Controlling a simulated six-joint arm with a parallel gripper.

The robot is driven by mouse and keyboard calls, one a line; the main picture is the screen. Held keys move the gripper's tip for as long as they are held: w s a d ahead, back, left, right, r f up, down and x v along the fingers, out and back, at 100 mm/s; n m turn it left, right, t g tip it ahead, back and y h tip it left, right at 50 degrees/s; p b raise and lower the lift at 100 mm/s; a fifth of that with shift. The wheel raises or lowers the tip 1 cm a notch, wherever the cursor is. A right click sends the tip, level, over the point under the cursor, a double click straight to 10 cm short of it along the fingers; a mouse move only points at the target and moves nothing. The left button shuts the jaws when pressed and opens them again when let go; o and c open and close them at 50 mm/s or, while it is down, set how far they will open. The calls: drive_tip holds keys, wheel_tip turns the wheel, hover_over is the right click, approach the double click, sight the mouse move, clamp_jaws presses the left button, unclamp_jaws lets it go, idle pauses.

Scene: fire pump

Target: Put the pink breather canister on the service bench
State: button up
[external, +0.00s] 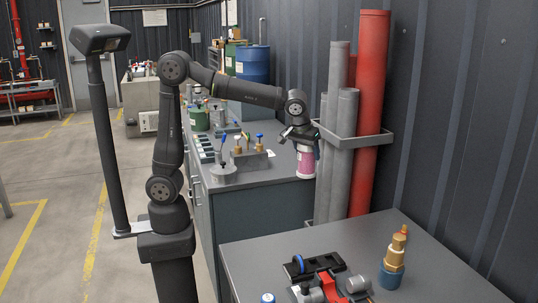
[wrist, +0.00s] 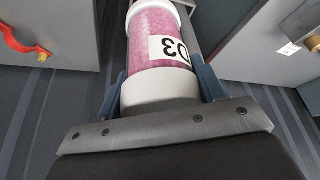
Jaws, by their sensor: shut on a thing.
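The pink breather canister (external: 306,160) has a pink clear body, white ends and a label with "03". My gripper (external: 301,134) is shut on it and holds it upright, hanging below the wrist. In the wrist view the canister (wrist: 152,38) sits between the two blue-grey fingers (wrist: 163,82). In the external view it appears by the right end of the far grey-topped bench (external: 262,174), in front of the grey pipes. A near grey-topped bench (external: 440,266) stands at lower right. Neither bench carries a readable name, so I cannot tell which is the service bench.
Upright grey pipes (external: 338,105) and a red pipe (external: 370,110) stand in a rack close right of the canister. The far bench carries a fitting block (external: 250,160) and other parts. The near bench holds red and black parts (external: 325,285) and a brass-and-blue fitting (external: 393,265); its right side is clear.

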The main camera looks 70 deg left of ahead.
drive_tip(key=s+d+f+m+h, duration=0.25)
drive_tip(key=s+d+m, duration=0.55)
drive_tip(key=s+d, duration=0.95)
drive_tip(key=s+d+f+m+h, duration=0.15)
drive_tip(key=s+d+m, duration=0.3)
drive_tip(key=s, duration=0.45)
drive_tip(key=s+d+m+h, duration=0.25)
drive_tip(key=s+d, duration=0.25)
drive_tip(key=s, duration=0.4)
drive_tip(key=shift+g+y, duration=0.4)
drive_tip(key=shift+y, duration=0.05)
drive_tip(key=shift+w+a+f, duration=0.2)
drive_tip(key=shift+w+f, duration=1.6)
drive_tip(key=shift+w, duration=0.05)
drive_tip(key=shift+w+a+f, duration=0.2)
drive_tip(key=shift+w+f, duration=1.65)
drive_tip(key=shift+w, duration=0.05)
drive_tip(key=shift+w+a+f, duration=0.2)
drive_tip(key=shift+w+f, duration=1.6)
drive_tip(key=shift+w, duration=0.05)
drive_tip(key=shift+f, duration=0.15)
drive_tip(key=o, duration=1.2)
